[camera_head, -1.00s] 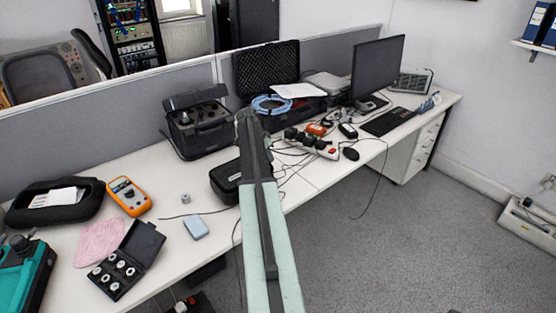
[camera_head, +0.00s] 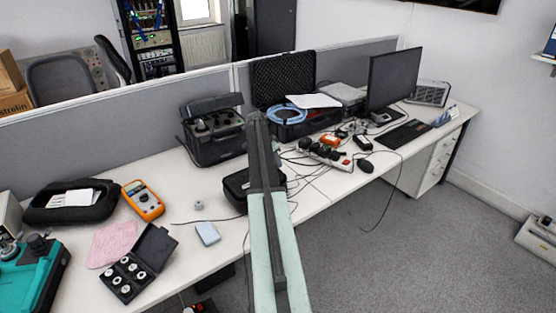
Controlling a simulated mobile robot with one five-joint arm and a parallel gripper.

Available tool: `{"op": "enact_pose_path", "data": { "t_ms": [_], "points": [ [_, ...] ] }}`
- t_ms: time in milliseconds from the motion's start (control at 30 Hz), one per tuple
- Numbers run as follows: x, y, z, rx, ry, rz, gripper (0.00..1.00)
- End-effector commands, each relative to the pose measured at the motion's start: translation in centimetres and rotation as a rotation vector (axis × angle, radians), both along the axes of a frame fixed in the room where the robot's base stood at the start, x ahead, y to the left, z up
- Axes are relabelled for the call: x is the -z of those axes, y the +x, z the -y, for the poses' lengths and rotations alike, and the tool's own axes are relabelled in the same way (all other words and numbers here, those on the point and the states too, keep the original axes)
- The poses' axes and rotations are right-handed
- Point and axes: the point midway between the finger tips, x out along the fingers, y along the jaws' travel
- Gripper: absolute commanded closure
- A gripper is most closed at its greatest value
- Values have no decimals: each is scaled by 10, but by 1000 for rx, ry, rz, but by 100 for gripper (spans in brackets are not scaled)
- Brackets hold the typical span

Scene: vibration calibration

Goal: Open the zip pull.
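No zip pull can be made out at this size. A small black case (camera_head: 236,188) lies on the desk at the middle, partly hidden behind my arm. A black pouch (camera_head: 42,215) with white papers in it lies at the far left of the desk. My arm rises from the bottom middle of the picture. Its far end, where my gripper (camera_head: 256,120) appears to be, overlaps the desk area between two black equipment cases. The fingers cannot be made out, nor can any contact with a case.
On the long white desk (camera_head: 180,228) are an orange meter (camera_head: 142,200), an open black box of fittings (camera_head: 140,264), a pink cloth (camera_head: 112,243) and a light-blue block (camera_head: 207,233). Cables and a power strip (camera_head: 325,153) lie right of my arm. A grey partition (camera_head: 90,135) stands behind.

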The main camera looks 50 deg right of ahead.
Motion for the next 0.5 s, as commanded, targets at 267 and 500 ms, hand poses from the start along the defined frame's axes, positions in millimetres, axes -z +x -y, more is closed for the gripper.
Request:
{"op": "enact_pose_path", "data": {
  "t_ms": [267,500],
  "points": [
    [-47,3,-16,-2,0,-1,65],
    [-72,5,-27,0,0,0,65]
  ]
}}
